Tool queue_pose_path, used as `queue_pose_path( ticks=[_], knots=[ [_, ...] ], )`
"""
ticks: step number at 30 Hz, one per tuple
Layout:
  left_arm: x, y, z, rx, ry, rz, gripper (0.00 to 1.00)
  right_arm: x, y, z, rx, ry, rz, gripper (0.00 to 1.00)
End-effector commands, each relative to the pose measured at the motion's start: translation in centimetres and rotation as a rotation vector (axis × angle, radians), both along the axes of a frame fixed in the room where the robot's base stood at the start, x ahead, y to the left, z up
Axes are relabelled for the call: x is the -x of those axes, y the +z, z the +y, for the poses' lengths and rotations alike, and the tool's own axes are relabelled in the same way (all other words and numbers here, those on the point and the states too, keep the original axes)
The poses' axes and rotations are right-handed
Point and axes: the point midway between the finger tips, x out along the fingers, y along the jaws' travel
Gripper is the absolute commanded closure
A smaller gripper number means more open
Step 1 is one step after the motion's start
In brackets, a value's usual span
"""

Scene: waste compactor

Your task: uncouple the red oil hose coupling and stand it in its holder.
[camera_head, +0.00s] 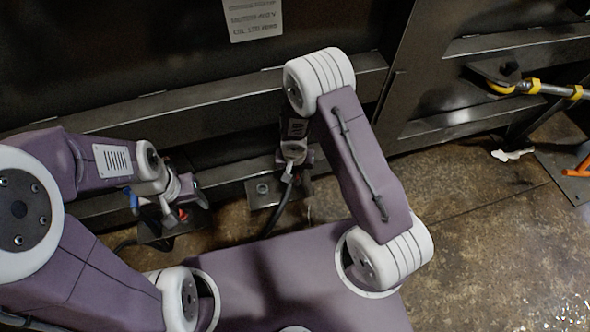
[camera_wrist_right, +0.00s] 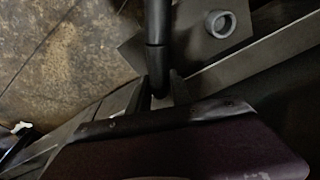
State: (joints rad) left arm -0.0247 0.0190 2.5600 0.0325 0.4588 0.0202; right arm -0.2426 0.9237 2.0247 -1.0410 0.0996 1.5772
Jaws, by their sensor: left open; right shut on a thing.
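My right gripper (camera_head: 293,158) points down near the dark machine wall and is shut on the end of a black hose (camera_head: 283,206). In the right wrist view the same hose (camera_wrist_right: 158,25) runs up from between the jaws (camera_wrist_right: 160,92). The coupling is hidden in the grip, and I see no red on it. A grey ring-shaped holder (camera_wrist_right: 220,22) stands on a plate beside the hose. It also shows in the head view (camera_head: 263,188), left of the hose, apart from it.
A blue part (camera_head: 132,197) shows beside my left gripper. The dark machine wall (camera_head: 180,60) with its ledges stands close behind both grippers. A yellow-banded bar (camera_head: 540,88) is at the right. The brown floor (camera_head: 500,230) at the right is mostly clear.

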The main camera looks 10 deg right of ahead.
Motion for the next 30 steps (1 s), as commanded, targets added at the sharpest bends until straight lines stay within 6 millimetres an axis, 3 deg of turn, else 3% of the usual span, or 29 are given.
queue_pose_path(
  ticks=[30],
  knots=[
    [0.0, -1.4, 0.0, 0.0, 0.0, 0.0, 0.42, 0.0, -1.2, 0.0, 0.0, 0.0, 0.0, 1.0]
  ],
)
